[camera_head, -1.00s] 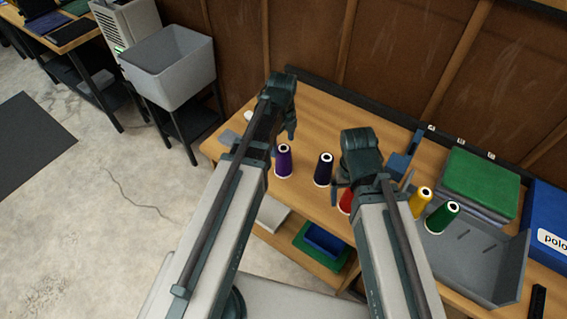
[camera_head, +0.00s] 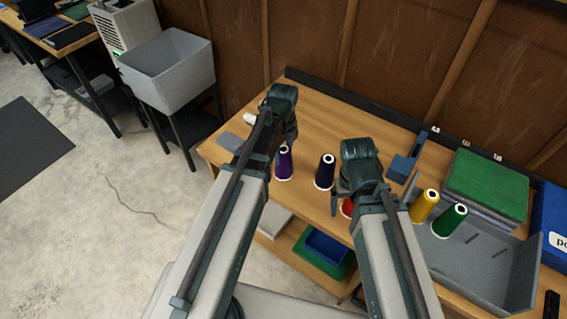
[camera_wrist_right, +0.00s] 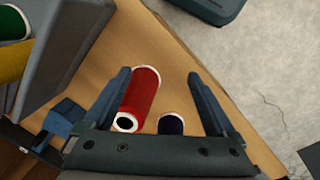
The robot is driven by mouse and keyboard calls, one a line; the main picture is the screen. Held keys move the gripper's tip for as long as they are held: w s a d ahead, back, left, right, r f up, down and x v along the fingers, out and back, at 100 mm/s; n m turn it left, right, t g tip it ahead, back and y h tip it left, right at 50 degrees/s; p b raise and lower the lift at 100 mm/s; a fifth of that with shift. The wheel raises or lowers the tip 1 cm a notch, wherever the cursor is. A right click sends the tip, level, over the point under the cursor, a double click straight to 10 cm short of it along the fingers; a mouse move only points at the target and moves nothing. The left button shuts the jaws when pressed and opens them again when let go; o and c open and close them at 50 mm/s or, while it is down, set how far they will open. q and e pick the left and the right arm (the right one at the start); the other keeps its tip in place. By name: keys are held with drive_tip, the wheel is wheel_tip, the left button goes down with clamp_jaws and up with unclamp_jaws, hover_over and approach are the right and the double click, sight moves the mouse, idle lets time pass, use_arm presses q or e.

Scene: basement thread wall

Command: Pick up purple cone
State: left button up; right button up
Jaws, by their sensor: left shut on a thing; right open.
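The purple cone (camera_head: 284,165) stands upright near the left end of the wooden table in the head view. My left gripper (camera_head: 287,144) is at the top of this cone and shut on it; the arm partly hides the fingers. My right gripper (camera_head: 347,192) is open above the red cone (camera_head: 346,208), which it partly hides. In the right wrist view, the open right fingers (camera_wrist_right: 158,78) have the red cone (camera_wrist_right: 142,92) and a dark navy cone (camera_wrist_right: 171,124) showing between them, neither gripped.
The dark navy cone (camera_head: 324,171) stands right of the purple one. A blue object (camera_head: 405,168) lies behind. A low wall rail (camera_head: 340,100) bounds the table's back.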

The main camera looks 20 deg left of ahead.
use_arm(q)
clamp_jaws()
drive_tip(key=shift+r, duration=0.15)
wheel_tip(320, 180, up, 10)
drive_tip(key=p, duration=1)
